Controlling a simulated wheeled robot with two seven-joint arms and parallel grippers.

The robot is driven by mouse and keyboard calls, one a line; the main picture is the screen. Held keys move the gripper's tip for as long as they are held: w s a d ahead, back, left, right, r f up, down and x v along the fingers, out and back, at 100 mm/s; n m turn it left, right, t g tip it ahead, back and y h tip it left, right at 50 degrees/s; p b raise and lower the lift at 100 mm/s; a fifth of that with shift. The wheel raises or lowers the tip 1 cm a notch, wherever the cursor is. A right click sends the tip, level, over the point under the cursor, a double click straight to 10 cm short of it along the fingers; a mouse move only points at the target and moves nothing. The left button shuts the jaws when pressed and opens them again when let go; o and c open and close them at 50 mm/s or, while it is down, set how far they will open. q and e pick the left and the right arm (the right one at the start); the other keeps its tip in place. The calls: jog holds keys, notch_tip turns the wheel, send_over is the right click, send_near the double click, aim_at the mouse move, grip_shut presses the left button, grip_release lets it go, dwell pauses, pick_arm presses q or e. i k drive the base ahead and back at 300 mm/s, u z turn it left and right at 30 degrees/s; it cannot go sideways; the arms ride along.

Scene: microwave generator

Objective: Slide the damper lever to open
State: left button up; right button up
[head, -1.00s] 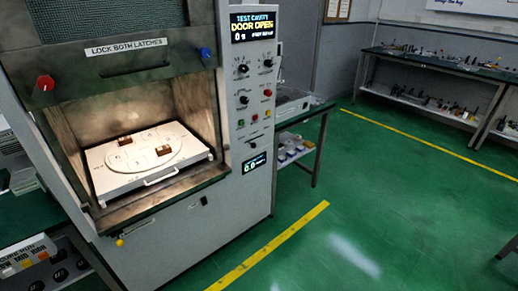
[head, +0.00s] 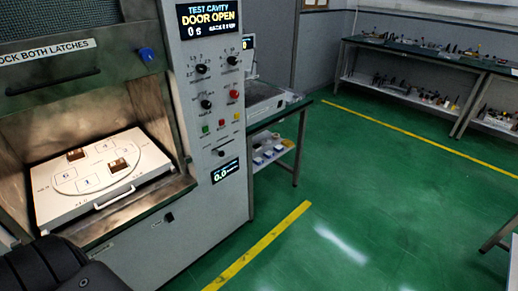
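The test cavity cabinet (head: 205,205) stands at the left with its door raised and the chamber open. I cannot tell for sure which part is the damper lever. A small black fitting (head: 170,217) sits on the front panel below the chamber, and a black knob (head: 222,153) sits low on the control column. The yellow knob seen earlier on the lower front is not clearly visible now. A dark ribbed part of my own arm covers the lower left corner and hides some of the cabinet front. Neither gripper's fingers show.
A white tray (head: 62,213) with a turntable and two brown blocks lies in the chamber. The display (head: 209,19) reads DOOR OPEN. A side bench (head: 290,112) stands right of the cabinet. The green floor (head: 370,200) in the middle is clear.

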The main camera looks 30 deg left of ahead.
aim_at(221, 153)
jog(key=i, duration=1.2)
jog(key=u, duration=0.65)
